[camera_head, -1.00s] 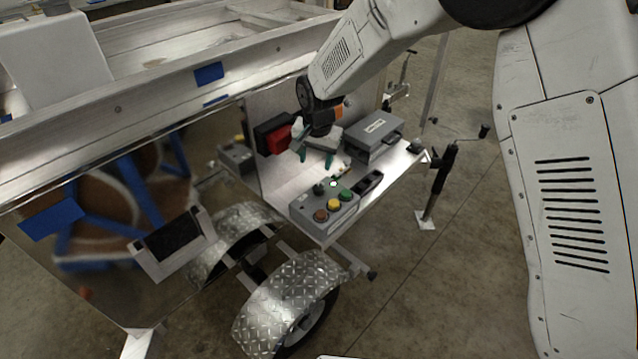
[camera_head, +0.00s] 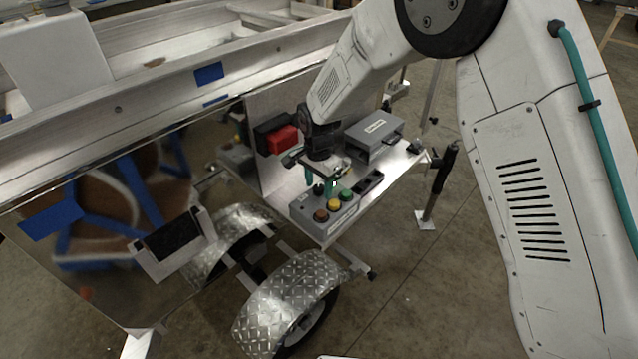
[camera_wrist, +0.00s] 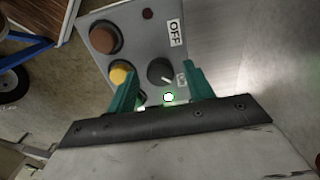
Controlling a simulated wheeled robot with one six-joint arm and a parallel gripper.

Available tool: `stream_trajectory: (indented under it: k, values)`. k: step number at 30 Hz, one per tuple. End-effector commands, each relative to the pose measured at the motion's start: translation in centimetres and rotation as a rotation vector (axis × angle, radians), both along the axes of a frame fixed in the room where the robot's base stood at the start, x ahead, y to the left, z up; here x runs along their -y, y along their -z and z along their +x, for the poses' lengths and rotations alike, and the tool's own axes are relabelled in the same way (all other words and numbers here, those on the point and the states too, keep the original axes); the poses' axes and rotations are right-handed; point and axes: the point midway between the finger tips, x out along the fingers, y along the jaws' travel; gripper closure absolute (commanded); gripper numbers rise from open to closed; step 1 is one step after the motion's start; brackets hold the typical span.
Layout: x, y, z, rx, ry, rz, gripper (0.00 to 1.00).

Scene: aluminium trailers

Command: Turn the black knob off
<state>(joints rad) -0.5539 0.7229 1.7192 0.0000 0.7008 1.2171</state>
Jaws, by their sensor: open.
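The black knob (camera_wrist: 160,71) sits on a grey control box (camera_head: 304,211) on the trailer's metal shelf. In the wrist view its white mark points down-right, toward a partly hidden label and away from the OFF label (camera_wrist: 175,32). My gripper (camera_head: 321,186) is open just above the box, with teal fingers. In the wrist view my gripper (camera_wrist: 158,74) has one finger on each side of the knob; I cannot tell whether they touch it. A lit green light (camera_wrist: 168,97) shows between the fingers. The knob also shows in the head view (camera_head: 319,189), partly hidden.
A brown button (camera_wrist: 104,38) and a yellow button (camera_wrist: 120,73) are close to the left finger. A red box (camera_head: 283,139) is on the upright panel behind. A grey lidded box (camera_head: 374,136) and black switches (camera_head: 369,181) are at the right on the shelf.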

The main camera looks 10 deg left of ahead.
Motion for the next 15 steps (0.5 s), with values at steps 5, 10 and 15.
stream_trajectory:
  k: [5,10,15]
  values:
    - [-0.02,0.06,0.00,0.001,-0.001,0.001,0.48]
    - [-0.03,0.05,0.01,0.001,-0.001,0.001,0.79]
    - [-0.02,0.04,0.01,0.001,-0.001,0.001,0.93]
